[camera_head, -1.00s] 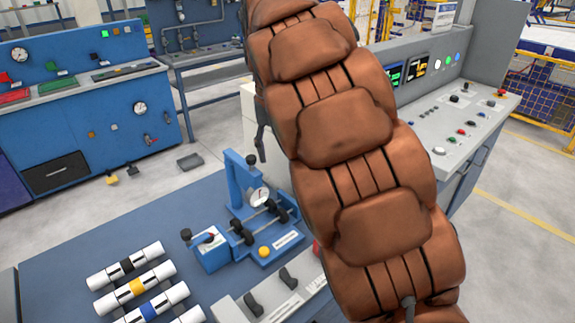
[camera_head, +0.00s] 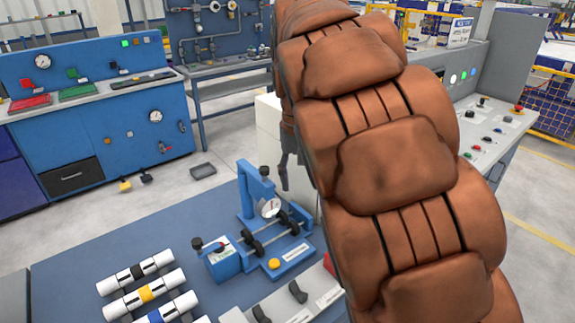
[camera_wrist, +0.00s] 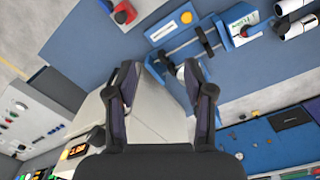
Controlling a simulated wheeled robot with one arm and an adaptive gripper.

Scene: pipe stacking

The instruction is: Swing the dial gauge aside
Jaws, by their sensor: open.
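The dial gauge (camera_head: 270,207) has a round white face and hangs from a blue arm on a blue post (camera_head: 246,190), above the rollers of a blue fixture (camera_head: 222,265). My gripper (camera_wrist: 161,68) is open and empty, its two dark fingers apart. In the wrist view the fixture shows beyond the fingertips, and a small pale part near the right fingertip seems to be the gauge, mostly hidden. In the head view my gripper (camera_head: 287,172) is partly hidden by my brown-covered arm, above and right of the gauge. I cannot see it touching the gauge.
White pipes with black (camera_head: 136,272), yellow (camera_head: 145,294) and blue bands lie at the table's front left. A grey panel with dark handles (camera_head: 297,292) is at the front. The blue table (camera_head: 110,240) is clear behind the pipes. A grey control console (camera_head: 493,120) stands at right.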

